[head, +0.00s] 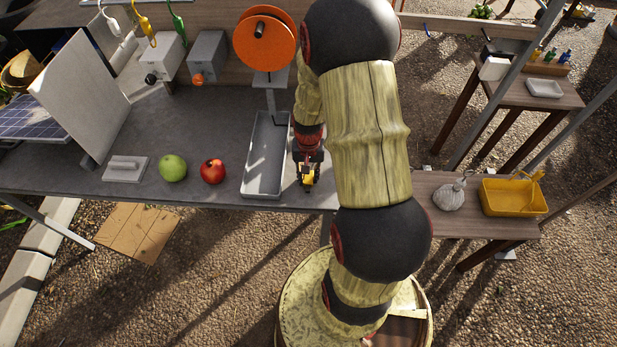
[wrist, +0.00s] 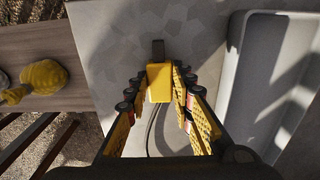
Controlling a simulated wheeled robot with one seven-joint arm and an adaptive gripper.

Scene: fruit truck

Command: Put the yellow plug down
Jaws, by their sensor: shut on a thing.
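The yellow plug (wrist: 160,82) is a small yellow block with a dark prong end and a dark cable trailing back from it. It sits between the fingertips of my gripper (wrist: 156,88) in the wrist view, over the grey tabletop. In the head view my gripper (head: 308,180) is near the front right of the grey table (head: 222,122), just right of the grey tray. My gripper is shut on the plug. I cannot tell whether the plug touches the table.
The grey tray (head: 267,155) lies close to the left of my gripper, with a red apple (head: 213,171) and a green apple (head: 173,168) farther left. An orange reel (head: 265,38) stands behind. A wooden side table (head: 420,205) with a yellow basin (head: 513,198) is at right.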

